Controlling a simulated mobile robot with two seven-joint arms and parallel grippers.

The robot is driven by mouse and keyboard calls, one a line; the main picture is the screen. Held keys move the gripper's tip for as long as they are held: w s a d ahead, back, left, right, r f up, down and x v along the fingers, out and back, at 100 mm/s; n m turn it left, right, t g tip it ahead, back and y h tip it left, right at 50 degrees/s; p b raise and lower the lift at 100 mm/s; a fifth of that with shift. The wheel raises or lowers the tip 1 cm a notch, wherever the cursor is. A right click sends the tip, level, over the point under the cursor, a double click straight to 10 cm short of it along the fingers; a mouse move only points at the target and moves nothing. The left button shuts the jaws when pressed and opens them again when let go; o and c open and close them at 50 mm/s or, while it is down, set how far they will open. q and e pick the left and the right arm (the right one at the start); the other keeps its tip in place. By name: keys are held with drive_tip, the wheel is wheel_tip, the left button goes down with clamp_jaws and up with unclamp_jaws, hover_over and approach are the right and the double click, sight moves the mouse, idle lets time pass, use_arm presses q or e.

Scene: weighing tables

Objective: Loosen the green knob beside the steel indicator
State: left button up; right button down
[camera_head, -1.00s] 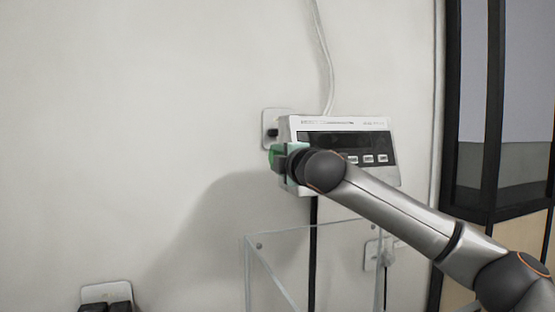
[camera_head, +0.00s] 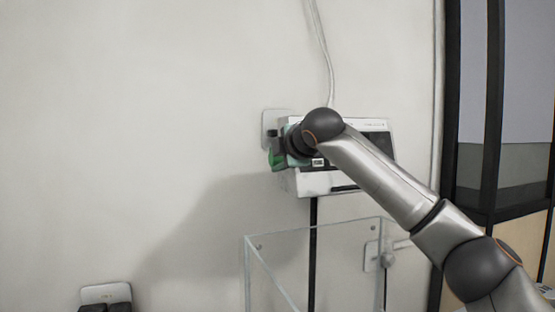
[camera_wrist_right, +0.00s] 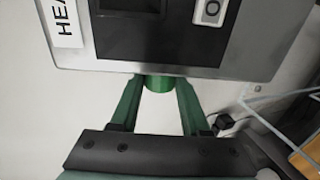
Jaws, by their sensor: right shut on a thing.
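The steel indicator (camera_head: 377,133) is on the wall in the head view, with my right arm across much of its front. Its lower edge and dark face (camera_wrist_right: 200,40) fill the top of the right wrist view. The green knob (camera_wrist_right: 159,84) is at the indicator's edge, between the two green fingers of my right gripper (camera_wrist_right: 158,90). The right gripper is shut on the knob. In the head view the green at the indicator's left side (camera_head: 276,158) is mostly hidden by my wrist. My left gripper is not in view.
A clear glass-walled case (camera_head: 262,250) stands below the indicator. A black post (camera_head: 313,215) runs down under the indicator. A white cable (camera_head: 324,50) hangs above. A wall socket (camera_head: 106,293) is at lower left. A dark-framed window (camera_head: 495,110) is at right.

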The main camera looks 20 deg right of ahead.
drive_tip(key=shift+a+r+g, duration=0.1)
drive_tip(key=shift+g, duration=1)
drive_tip(key=shift+w+g, duration=0.1)
drive_tip(key=shift+g, duration=0.6)
drive_tip(key=shift+c, duration=1.9)
unclamp_jaws()
drive_tip(key=shift+r, duration=0.1)
drive_tip(key=b+v, duration=0.2)
drive_tip(key=v, duration=1)
drive_tip(key=shift+s+b, duration=0.25)
drive_tip(key=shift+b, duration=0.05)
drive_tip(key=shift+r, duration=0.15)
